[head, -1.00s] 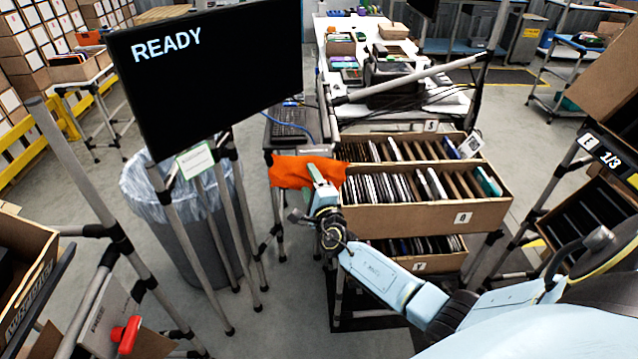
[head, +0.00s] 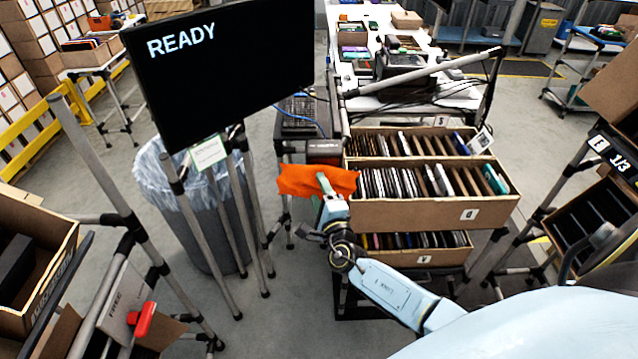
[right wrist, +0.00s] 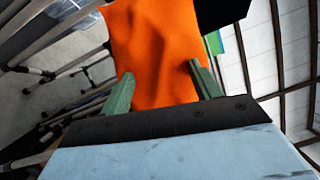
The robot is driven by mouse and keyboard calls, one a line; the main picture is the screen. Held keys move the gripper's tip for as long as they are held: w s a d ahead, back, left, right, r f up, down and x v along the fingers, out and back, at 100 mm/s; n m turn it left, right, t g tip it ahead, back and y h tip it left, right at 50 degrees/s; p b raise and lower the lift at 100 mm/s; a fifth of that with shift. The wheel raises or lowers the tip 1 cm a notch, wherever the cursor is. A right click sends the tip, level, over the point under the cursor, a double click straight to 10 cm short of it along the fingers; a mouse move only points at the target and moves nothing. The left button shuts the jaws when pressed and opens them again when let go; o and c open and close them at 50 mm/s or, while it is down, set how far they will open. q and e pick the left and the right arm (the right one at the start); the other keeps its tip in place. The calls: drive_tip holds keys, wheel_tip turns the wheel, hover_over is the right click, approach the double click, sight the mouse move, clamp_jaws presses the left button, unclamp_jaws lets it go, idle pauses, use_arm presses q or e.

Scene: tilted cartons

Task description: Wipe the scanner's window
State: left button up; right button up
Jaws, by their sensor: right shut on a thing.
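An orange cloth (head: 300,180) hangs from my right gripper (head: 324,187), whose green fingers are shut on it. In the right wrist view the cloth (right wrist: 155,45) bulges up between the two fingers (right wrist: 163,88). A dark boxy device (head: 323,147), which looks like the scanner, stands just behind and above the cloth, left of the divided cartons. Its window cannot be made out, and the cloth hides its lower part. I cannot tell whether cloth and device touch. My left gripper is not in view.
A black screen reading READY (head: 225,70) stands at left on poles, above a lined bin (head: 200,215). Tilted cartons of thin items (head: 425,205) stand close right of my gripper. A red object (head: 143,320) is at bottom left. Grey floor shows between bin and cartons.

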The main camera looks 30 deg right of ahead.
drive_tip(key=shift+s+a, duration=0.1)
drive_tip(key=shift+s+a+p, duration=0.3)
drive_tip(key=shift+s+a, duration=0.1)
drive_tip(key=shift+s, duration=0.25)
drive_tip(key=shift+s+a+p, duration=0.3)
drive_tip(key=shift+s+a, duration=0.05)
drive_tip(key=shift+s, duration=0.25)
drive_tip(key=shift+a, duration=0.1)
